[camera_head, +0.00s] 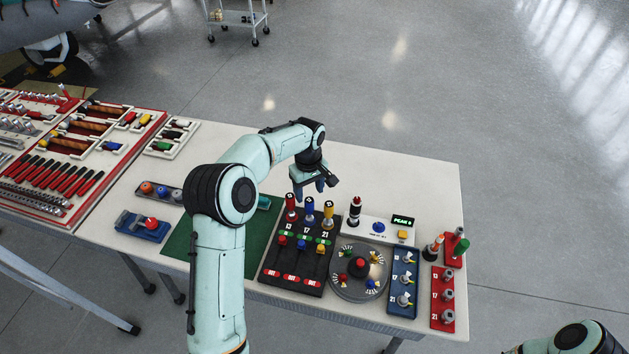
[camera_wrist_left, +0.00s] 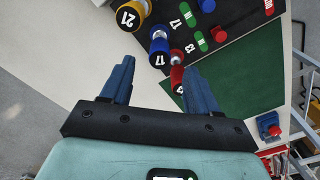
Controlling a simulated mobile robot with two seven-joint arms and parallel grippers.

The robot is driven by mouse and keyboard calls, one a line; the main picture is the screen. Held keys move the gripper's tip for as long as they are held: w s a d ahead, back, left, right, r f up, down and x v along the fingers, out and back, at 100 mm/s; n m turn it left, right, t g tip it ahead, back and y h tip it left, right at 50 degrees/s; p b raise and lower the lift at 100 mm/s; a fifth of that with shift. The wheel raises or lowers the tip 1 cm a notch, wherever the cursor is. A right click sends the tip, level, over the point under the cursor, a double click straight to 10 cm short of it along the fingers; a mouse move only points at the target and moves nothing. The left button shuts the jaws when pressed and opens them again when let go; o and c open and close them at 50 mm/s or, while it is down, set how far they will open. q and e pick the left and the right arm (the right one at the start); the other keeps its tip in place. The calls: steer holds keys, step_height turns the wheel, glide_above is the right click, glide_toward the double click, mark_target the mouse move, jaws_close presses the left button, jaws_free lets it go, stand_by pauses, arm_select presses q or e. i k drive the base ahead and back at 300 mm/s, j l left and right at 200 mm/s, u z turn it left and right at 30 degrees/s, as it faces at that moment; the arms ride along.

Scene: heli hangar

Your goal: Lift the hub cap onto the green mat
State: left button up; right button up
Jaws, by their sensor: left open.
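The green mat (camera_head: 177,244) lies flat on the white table, partly hidden behind my left arm. It also shows in the left wrist view (camera_wrist_left: 240,82), right of the fingers. A round grey plate (camera_head: 343,285) with a dark, red-topped centre knob (camera_head: 360,265) sits right of the black switch board; this looks like the hub with its cap, but I cannot tell for sure. My left gripper (camera_head: 325,183) is open and empty, above the table behind the coloured handles. Its two blue fingers (camera_wrist_left: 158,85) are apart in the left wrist view. My right gripper is out of view.
A black board (camera_head: 290,285) with red, blue and yellow handles stands between mat and plate. A blue panel (camera_head: 403,285) and red panel (camera_head: 442,315) stand to the right. The table's back right (camera_head: 410,185) is clear.

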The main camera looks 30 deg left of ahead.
mark_target(359, 266)
steer(key=k, duration=1)
